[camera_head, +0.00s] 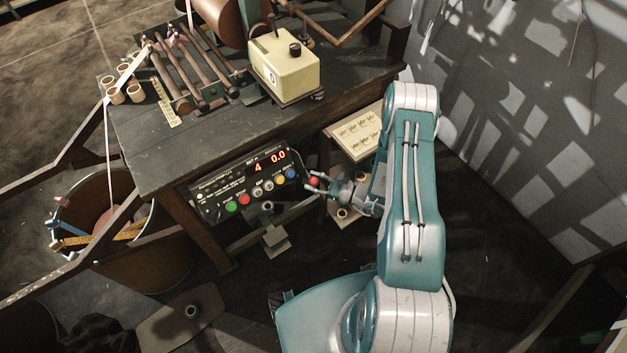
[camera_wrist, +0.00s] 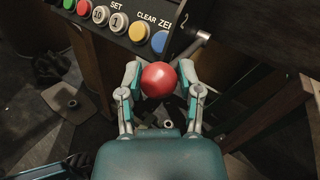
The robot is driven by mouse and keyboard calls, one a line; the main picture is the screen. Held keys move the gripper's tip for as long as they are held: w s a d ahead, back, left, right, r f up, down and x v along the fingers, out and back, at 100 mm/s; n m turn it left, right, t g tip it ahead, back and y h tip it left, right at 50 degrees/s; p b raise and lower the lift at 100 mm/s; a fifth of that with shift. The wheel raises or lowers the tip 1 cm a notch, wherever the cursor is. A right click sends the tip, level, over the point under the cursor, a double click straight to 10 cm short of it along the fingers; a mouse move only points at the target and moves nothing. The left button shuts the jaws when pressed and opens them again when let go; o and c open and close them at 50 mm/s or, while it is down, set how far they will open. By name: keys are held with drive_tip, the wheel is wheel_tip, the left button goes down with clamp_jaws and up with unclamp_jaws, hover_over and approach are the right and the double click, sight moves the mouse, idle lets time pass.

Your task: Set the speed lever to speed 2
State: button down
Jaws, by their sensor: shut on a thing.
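The speed lever's round red knob (camera_wrist: 158,80) sits between the two fingers of my gripper (camera_wrist: 159,76) in the wrist view, with a finger closed on each side. In the head view the red knob (camera_head: 314,181) shows small at the right end of the control panel, at the tips of my gripper (camera_head: 317,185). A grey metal rod (camera_wrist: 191,45) shows beyond the knob in the wrist view.
The control panel (camera_head: 225,190) has coloured buttons and a red display reading 4 and 0.0. It hangs under the dark workbench (camera_head: 160,155). A cream box (camera_head: 285,70) stands on top. A pale tray (camera_head: 350,135) is right of the panel, close to my arm.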

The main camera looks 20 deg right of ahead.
sight(310, 177)
drive_tip(key=shift+r, duration=0.1)
drive_tip(key=shift+w+a+r+m+g+h, duration=0.1)
drive_tip(key=shift+r+m+g+h, duration=0.45)
drive_tip(key=shift+r, duration=0.4)
drive_tip(key=shift+w+a+r+m+g+h, duration=0.1)
drive_tip(key=shift+w+r+m+g+h, duration=0.15)
drive_tip(key=shift+r+g+h, duration=0.25)
drive_tip(key=shift+w+a+r+m+g+h, duration=0.1)
drive_tip(key=shift+r+m+g+h, duration=0.2)
drive_tip(key=shift+r, duration=0.25)
drive_tip(key=shift+w+r, duration=0.25)
drive_tip(key=shift+r, duration=0.3)
drive_tip(key=shift+c, duration=1.5)
unclamp_jaws()
drive_tip(key=shift+a, duration=0.15)
